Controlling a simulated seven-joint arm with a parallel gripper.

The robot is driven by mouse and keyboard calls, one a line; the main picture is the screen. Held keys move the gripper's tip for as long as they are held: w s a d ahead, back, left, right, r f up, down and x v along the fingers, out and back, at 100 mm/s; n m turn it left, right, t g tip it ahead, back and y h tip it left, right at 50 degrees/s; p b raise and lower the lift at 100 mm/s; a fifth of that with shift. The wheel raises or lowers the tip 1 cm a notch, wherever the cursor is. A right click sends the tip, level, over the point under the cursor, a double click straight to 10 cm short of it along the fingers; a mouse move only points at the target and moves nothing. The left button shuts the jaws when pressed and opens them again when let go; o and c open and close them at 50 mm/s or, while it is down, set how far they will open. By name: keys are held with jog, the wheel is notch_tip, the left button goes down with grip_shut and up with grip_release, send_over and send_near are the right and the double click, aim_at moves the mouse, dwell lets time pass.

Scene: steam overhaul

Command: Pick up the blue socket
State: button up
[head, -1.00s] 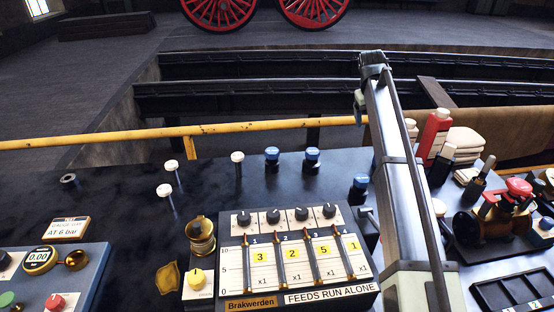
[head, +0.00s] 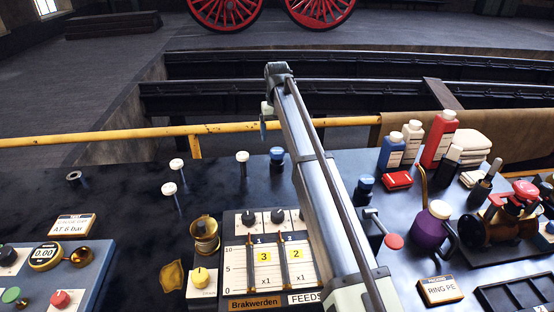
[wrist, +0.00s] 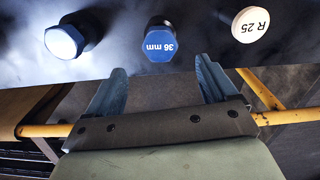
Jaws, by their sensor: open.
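A blue-capped socket (head: 277,155) stands upright at the panel's back edge in the head view. It shows in the wrist view as a blue hexagonal head marked 36 mm (wrist: 161,43). A second dark socket (wrist: 67,40) is left of it there, its top washed out by glare. Another blue socket (head: 365,187) stands right of my arm. My gripper (head: 265,122) is beyond the panel's back edge in the head view. In the wrist view its fingers (wrist: 162,85) are apart and empty, the 36 mm head lying ahead between their lines, not touched.
A white peg marked R 25 (wrist: 251,24) stands beside the 36 mm socket; it also shows in the head view (head: 242,157). A yellow rail (head: 120,136) runs behind the panel. Bottles (head: 440,138) and a purple oil can (head: 429,228) stand at right.

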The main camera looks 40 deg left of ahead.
aim_at(277, 149)
notch_tip(277, 149, down, 6)
jog(key=shift+d+f, duration=0.1)
jog(key=shift+s+d+f, duration=0.1)
jog(key=shift+s+f, duration=0.1)
jog(key=shift+f, duration=1.15)
jog(key=shift+s+d+f, duration=0.1)
jog(key=shift+s+f, duration=0.05)
jog(key=shift+f, duration=1.15)
jog(key=shift+c, duration=0.2)
jog(key=c, duration=1.4)
jog(key=shift+c, duration=0.2)
jog(key=shift+r, duration=0.15)
